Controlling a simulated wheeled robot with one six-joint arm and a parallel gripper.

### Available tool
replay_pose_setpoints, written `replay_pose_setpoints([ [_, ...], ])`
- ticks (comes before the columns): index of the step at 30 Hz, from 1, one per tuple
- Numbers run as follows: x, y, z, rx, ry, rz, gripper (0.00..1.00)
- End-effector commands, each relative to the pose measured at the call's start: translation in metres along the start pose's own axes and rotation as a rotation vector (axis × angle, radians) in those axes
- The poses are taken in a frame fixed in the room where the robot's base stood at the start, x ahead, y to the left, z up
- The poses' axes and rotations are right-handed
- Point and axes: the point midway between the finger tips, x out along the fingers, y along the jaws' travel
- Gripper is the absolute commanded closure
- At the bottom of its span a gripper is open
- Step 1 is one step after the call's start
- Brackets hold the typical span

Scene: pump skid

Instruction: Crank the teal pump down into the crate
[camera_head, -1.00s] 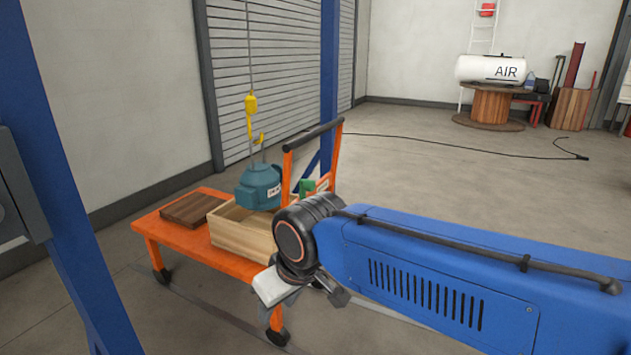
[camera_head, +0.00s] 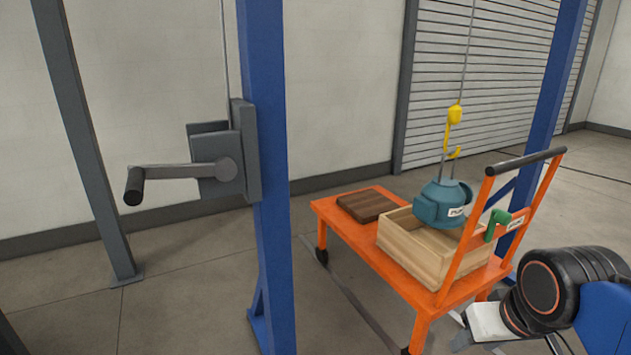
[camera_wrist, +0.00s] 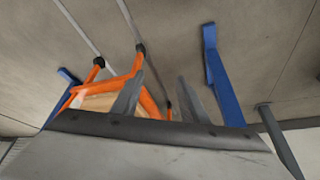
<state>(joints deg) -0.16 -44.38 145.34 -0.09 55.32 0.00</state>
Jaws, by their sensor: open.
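The teal pump (camera_head: 443,204) hangs upright from a yellow hook (camera_head: 453,132) on a cable, at the mouth of the open wooden crate (camera_head: 415,251).
The orange cart (camera_head: 365,253) carries the crate and a brown wooden lid (camera_head: 366,205). Its push handle rises beside the crate. A blue post (camera_head: 268,180) stands between winch and cart; a grey post (camera_head: 85,150) is at left. The floor between these posts is clear.

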Motion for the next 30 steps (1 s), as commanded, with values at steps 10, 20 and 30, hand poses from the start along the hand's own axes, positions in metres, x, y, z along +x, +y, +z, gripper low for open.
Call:
replay_pose_setpoints([
  [10,0.0,-0.003,-0.005,-0.13,-0.018,0.021,0.6],
  [20,-0.003,-0.013,-0.033,-0.617,-0.06,0.119,0.6],
  [30,-0.011,-0.041,-0.075,-1.123,-0.067,0.244,0.6],
])
